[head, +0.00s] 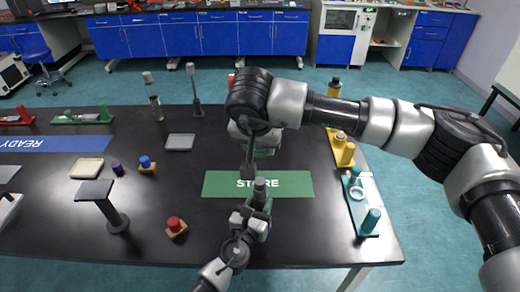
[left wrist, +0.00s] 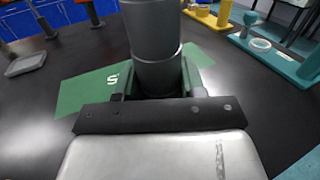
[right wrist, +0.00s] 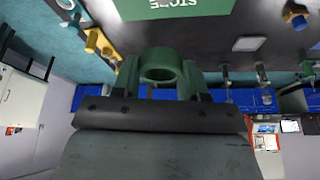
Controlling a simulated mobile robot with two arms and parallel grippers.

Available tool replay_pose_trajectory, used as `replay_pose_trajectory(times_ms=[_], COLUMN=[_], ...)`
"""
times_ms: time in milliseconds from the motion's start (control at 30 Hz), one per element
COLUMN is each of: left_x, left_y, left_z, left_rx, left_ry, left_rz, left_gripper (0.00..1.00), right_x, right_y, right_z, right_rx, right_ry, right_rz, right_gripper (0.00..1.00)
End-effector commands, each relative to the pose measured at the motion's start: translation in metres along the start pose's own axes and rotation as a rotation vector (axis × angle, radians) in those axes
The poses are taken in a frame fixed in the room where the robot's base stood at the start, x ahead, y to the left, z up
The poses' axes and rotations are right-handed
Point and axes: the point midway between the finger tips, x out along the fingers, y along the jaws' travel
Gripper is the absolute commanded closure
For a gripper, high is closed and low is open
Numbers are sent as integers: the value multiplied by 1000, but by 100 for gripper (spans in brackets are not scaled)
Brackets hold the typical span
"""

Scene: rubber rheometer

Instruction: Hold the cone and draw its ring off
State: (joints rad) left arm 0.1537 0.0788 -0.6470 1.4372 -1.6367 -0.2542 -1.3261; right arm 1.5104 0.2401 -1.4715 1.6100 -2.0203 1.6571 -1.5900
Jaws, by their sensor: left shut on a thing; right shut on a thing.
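The cone is a dark grey, round tapered piece (left wrist: 152,50) standing upright between the fingers of my left gripper (left wrist: 160,88), which is shut on it. In the head view the cone (head: 260,188) rises above my left gripper (head: 254,208), in front of the green STORE mat (head: 215,184). The ring is a green hollow band (right wrist: 160,64) held between the fingers of my right gripper (right wrist: 159,85), which is shut on it. Its opening looks empty, so it is apart from the cone. In the head view my right arm mostly hides the ring.
A teal tray (head: 367,227) with teal pieces and a yellow tray (head: 334,142) line the table's right edge. A tall grey stand (head: 95,190), a red-topped block (head: 175,226) and a blue-topped block (head: 147,164) stand to the left. The front middle of the black table is fairly clear.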

Motion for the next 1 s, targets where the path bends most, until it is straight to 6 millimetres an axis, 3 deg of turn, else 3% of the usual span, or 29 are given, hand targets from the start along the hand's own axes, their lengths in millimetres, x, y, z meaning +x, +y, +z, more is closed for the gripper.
replay_pose_trajectory(times_ms=[500,933,967,1000], left_x=[0,-1,-1,-1], left_y=[0,0,0,0], left_z=[-2,-2,-2,-2], left_rx=[0,-1,-1,0], left_ry=[3,3,3,3], left_rz=[0,0,0,0], left_gripper=[87,87,57,51], right_x=[-27,-28,-28,-28], right_y=[0,0,0,0], right_z=[-11,-11,-11,-11], right_rx=[0,0,0,0], right_ry=[0,0,0,0], right_rz=[-1,0,0,0], right_gripper=[78,78,78,78])
